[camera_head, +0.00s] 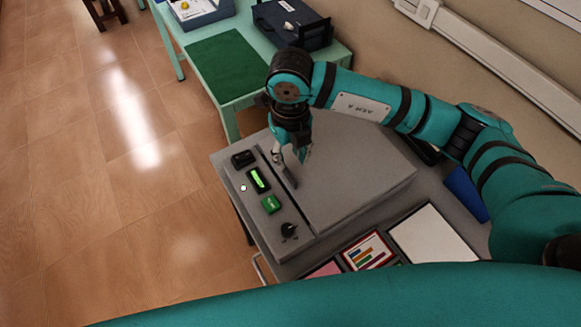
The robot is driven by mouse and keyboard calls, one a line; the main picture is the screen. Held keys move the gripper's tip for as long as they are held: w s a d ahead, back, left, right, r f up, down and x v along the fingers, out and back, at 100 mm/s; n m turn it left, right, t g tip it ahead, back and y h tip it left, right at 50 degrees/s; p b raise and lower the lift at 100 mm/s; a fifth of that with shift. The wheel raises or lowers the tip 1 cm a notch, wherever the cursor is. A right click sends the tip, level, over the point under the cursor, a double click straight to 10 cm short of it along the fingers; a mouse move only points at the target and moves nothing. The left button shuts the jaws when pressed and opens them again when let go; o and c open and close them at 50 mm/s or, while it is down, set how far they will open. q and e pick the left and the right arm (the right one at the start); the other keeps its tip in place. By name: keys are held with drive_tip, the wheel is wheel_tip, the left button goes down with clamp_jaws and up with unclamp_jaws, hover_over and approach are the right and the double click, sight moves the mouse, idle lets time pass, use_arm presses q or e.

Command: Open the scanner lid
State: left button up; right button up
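The scanner is a grey flat machine on the table, with a control strip (252,205) along its left side. Its wide grey lid (360,185) lies flat and looks closed. My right gripper (289,160) points down at the lid's left edge, beside the control strip. Its fingertips are small and partly hidden by the gripper body. I cannot tell whether they touch the lid or how far apart they are. My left gripper is not in view.
The strip carries a green display (259,179), a green button (271,204) and a black knob (289,230). A white sheet (434,236) and a framed chart (368,251) lie in front. Behind stands a green table (228,122) with a dark blue case (291,22). The wall is close on the right.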

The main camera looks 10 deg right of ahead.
sight(290, 174)
wheel_tip(290, 174, down, 4)
drive_tip(key=shift+r+p, duration=0.2)
drive_tip(key=shift+p, duration=0.15)
wheel_tip(290, 174, down, 3)
drive_tip(key=shift+s+r, duration=0.1)
drive_tip(key=shift+r, duration=0.1)
drive_tip(key=shift+f+p, duration=0.3)
drive_tip(key=shift+f, duration=0.45)
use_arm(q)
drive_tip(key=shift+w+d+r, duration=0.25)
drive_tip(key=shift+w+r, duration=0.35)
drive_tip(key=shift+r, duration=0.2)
use_arm(e)
drive_tip(key=shift+c, duration=0.4)
drive_tip(key=c, duration=0.5)
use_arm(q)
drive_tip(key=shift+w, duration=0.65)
use_arm(e)
clamp_jaws()
